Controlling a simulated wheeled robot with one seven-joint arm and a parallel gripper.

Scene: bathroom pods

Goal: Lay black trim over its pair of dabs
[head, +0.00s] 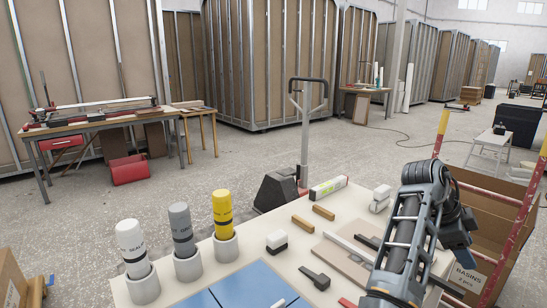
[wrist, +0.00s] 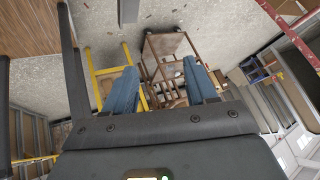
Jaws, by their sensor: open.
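A black T-shaped piece (head: 315,279) lies nearer the front; I cannot tell which of the two is the trim. No dabs can be made out; blue panels (head: 245,284) lie at the front of the worktop. My gripper (wrist: 160,72) is open in the wrist view, its two blue fingers apart with nothing between them. It points away from the worktop pieces.
White, grey and yellow tubes (head: 222,207) stand in cups at the worktop's left. Two wooden blocks (head: 323,212), a white-and-black block (head: 277,241) and a lying cartridge (head: 328,187) are on the worktop (head: 258,225). A cardboard box (head: 482,258) and red-yellow posts stand at the right.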

